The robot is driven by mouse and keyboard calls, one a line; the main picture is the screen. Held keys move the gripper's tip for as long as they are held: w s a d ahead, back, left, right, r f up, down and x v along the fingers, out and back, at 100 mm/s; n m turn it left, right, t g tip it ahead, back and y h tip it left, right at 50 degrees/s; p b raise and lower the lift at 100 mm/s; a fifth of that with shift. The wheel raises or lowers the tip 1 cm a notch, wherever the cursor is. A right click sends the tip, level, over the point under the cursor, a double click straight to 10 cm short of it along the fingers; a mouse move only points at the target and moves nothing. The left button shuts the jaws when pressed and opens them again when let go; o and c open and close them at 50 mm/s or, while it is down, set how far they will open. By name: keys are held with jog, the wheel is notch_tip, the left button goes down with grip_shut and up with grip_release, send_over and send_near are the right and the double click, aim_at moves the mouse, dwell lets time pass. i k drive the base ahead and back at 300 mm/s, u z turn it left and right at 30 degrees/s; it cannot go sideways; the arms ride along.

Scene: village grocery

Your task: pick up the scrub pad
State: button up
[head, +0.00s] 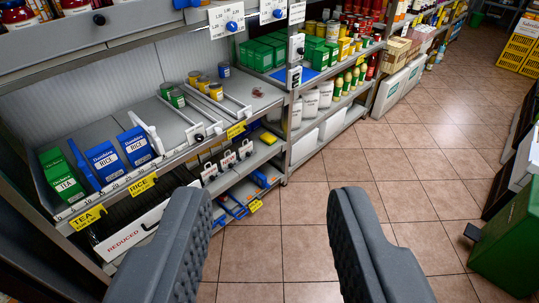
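My gripper (272,205) is open and empty, its two grey padded fingers wide apart in the lower part of the head view. Between and beyond the fingers I see the tiled floor and the foot of the shelving. I cannot make out a scrub pad for sure anywhere in this view. A small reddish item (257,92) lies on the middle shelf, too small to identify. The fingers hide part of the lower shelf and floor.
The left shelf (105,130) holds blue rice boxes (106,160), green tea boxes (62,178) and several small cans (204,84). More stocked shelves run along the aisle. A green bin (510,245) stands at right. The tiled floor (400,165) between is clear.

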aim_at(268, 139)
jog(key=z, duration=0.85)
jog(key=i, duration=2.55)
jog(key=u, duration=0.75)
